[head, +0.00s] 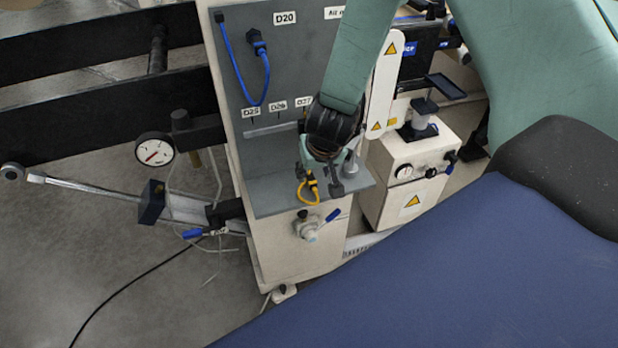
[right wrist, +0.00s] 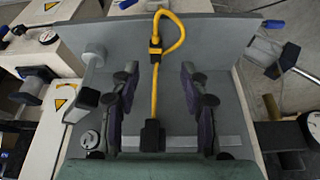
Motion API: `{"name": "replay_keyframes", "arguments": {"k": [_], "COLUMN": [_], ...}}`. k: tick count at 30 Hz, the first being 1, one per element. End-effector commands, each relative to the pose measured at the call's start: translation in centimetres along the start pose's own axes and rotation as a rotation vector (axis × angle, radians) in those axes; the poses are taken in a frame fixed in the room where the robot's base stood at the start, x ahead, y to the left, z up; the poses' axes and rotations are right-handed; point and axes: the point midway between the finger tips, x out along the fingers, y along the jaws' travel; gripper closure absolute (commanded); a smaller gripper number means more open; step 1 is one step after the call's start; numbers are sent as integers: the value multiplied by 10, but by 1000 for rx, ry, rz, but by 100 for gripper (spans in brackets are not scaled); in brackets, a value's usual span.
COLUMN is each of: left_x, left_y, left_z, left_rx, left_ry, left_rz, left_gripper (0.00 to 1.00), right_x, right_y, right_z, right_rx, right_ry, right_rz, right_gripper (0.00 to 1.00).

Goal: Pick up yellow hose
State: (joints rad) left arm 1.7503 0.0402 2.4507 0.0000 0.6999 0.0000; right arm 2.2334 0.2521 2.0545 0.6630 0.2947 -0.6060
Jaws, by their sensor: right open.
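The yellow hose (head: 308,190) is a short, looped line with dark fittings, by the ledge of the grey panel under the D27 label. In the right wrist view, the yellow hose (right wrist: 155,95) runs between the two fingers of my open right gripper (right wrist: 159,80), with a gap on each side. Its loop curls beyond the fingertips, and its dark lower fitting lies near the palm. In the head view, my right gripper (head: 325,172) is over the ledge and hides part of the hose. My left gripper is not in view.
A blue hose (head: 235,75) hangs on the panel (head: 290,55) above. A white machine block (head: 405,180) stands close on the right. A pressure gauge (head: 154,149) and a metal lever (head: 95,187) are on the left. Open grey floor lies at lower left.

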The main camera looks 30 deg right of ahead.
Motion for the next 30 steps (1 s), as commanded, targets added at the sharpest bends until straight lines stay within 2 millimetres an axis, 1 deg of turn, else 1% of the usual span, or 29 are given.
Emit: {"name": "replay_keyframes", "arguments": {"k": [1,8,12,15,18,25,30], "left_x": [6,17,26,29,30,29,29], "left_y": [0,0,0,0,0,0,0], "left_z": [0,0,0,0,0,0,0], "left_rx": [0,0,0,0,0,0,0], "left_ry": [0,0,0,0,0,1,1], "left_rz": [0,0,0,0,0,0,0], "left_gripper": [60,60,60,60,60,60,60], "right_x": [10,37,59,69,74,73,73], "right_y": [0,1,3,2,1,1,1], "right_z": [2,3,4,3,2,2,2], "right_rx": [-1,-1,-1,-3,-4,-2,-2], "right_ry": [-2,-2,-2,0,-1,-1,-1], "right_rz": [1,1,2,2,2,1,1], "right_gripper": [55,55,55,55,55,56,70]}}
